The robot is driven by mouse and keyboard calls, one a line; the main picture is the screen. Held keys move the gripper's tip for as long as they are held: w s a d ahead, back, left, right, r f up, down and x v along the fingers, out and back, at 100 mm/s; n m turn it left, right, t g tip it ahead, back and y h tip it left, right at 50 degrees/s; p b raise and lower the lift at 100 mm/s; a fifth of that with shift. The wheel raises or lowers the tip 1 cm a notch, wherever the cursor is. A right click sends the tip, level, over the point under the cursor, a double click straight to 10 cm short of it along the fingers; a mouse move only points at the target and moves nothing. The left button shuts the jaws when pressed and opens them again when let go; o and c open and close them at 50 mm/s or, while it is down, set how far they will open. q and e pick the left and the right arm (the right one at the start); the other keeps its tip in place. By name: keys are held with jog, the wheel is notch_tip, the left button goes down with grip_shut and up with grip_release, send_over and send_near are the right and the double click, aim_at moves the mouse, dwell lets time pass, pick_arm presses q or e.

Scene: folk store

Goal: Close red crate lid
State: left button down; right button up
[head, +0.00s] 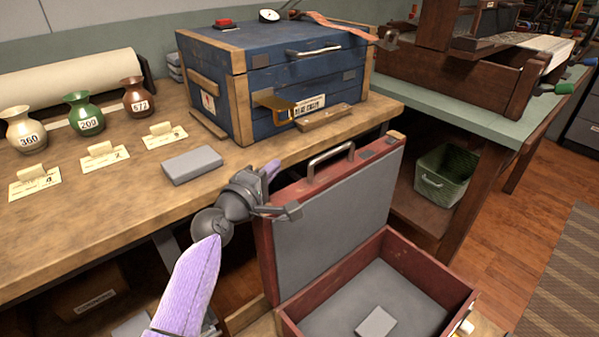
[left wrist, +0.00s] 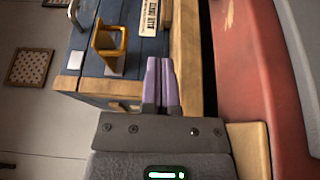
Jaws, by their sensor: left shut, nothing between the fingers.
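The red crate (head: 433,270) stands open at the bottom right of the head view. Its lid (head: 267,235) is up, roughly upright, with a grey inner panel and a metal handle (head: 331,158) on its top edge. My left gripper (head: 272,170) is at the lid's upper left corner, and part of it overlaps the lid's left edge. Its purple fingers are together and empty in the left wrist view (left wrist: 160,83), with the red lid (left wrist: 255,60) close on the right. Whether they touch the lid I cannot tell. My right gripper is in neither view.
A grey block (head: 376,323) lies inside the crate. Behind the lid is a wooden bench (head: 90,235) with a blue chest (head: 290,80), several vases, cards and a grey slab (head: 192,165). A green basket (head: 444,175) sits on a low shelf at right.

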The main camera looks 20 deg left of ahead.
aim_at(299, 183)
pick_arm(q)
jog(key=w+d, duration=0.1)
jog(key=d, duration=0.2)
jog(key=w+d+b, duration=0.1)
jog(key=shift+w+d, duration=0.2)
jog(key=shift+w, duration=0.15)
jog(key=shift+f, duration=0.1)
jog(key=shift+s+d, duration=0.1)
